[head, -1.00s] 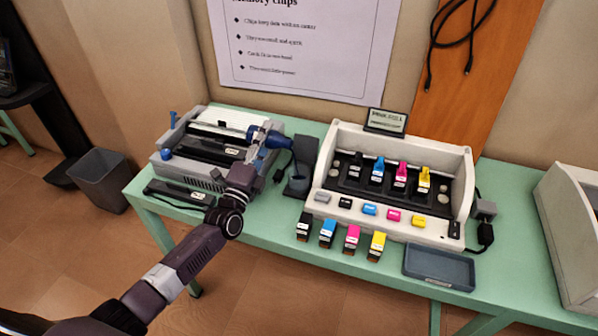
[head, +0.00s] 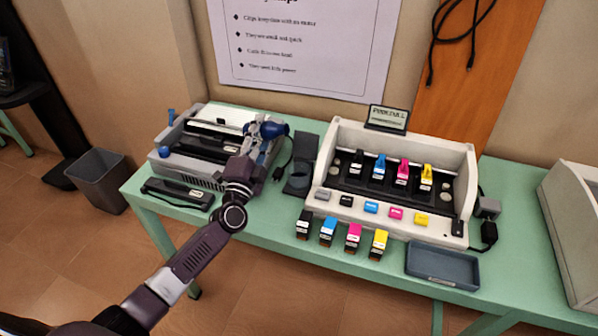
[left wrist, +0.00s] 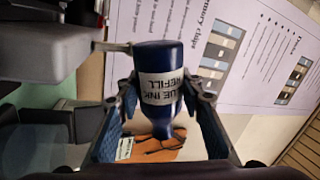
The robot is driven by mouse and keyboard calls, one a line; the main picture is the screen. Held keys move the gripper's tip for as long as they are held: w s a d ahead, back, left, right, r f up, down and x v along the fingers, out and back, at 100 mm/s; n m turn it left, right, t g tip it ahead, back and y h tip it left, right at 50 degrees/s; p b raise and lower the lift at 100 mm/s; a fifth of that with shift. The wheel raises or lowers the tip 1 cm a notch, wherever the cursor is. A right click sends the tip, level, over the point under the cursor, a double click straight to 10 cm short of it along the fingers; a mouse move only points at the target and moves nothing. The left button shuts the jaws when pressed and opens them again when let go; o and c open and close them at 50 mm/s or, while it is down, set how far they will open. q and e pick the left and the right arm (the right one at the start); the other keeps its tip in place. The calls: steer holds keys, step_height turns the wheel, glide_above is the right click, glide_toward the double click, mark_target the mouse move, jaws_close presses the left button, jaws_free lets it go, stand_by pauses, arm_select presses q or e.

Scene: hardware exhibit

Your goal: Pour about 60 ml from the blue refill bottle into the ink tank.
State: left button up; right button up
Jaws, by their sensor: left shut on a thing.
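My left gripper (head: 260,132) is shut on the blue refill bottle (head: 274,130) and holds it in the air above the table, between the grey printer and the dark holder. In the left wrist view the bottle (left wrist: 158,62) sits between the two fingers. Its white label reads blue ink refill upside down, and its narrow neck points down in that picture. The bottle looks tilted in the head view. I cannot tell whether liquid is flowing. My right gripper is not in view.
The grey printer (head: 180,165) stands at left on the green table (head: 270,225). A white cartridge unit (head: 335,150) with a small display (head: 387,118) stands at right. Several loose cartridges (head: 327,232) and a blue-grey tray (head: 442,264) lie in front.

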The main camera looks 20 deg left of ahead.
arm_select(q)
steer(key=n+p, duration=0.1)
steer(key=r+n+y+p, duration=0.1)
steer(key=p, duration=0.1)
steer(key=n+p, duration=0.2)
steer(key=shift+d+r+g, duration=0.3)
steer(key=shift+r, duration=0.05)
steer(key=shift+d+f+n+y+p, duration=0.15)
steer(key=shift+f+n+y+p, duration=0.1)
steer(key=shift+n+y+p, duration=0.3)
steer(key=f+n, duration=0.2)
steer(key=n, duration=0.1)
steer(key=shift+d+f+g+p, duration=0.1)
steer(key=shift+d+g+p, duration=0.2)
steer(key=shift+d+g, duration=0.1)
steer(key=r+n+p, duration=0.1)
steer(key=p, duration=0.1)
steer(key=r+n+y+p, duration=0.1)
steer(key=n+p, duration=0.1)
steer(key=shift+a, duration=0.35)
steer(key=n+p, duration=0.1)
steer(key=n+g, duration=0.1)
steer(key=n+p, duration=0.1)
steer(key=shift+a+f+n+p, duration=0.3)
steer(key=shift+a+n+p, duration=0.05)
steer(key=shift+a, duration=0.05)
steer(key=shift+a+f+n+g+p, duration=0.25)
steer(key=shift+f+n+g+p, duration=0.15)
steer(key=shift+n, duration=0.5)
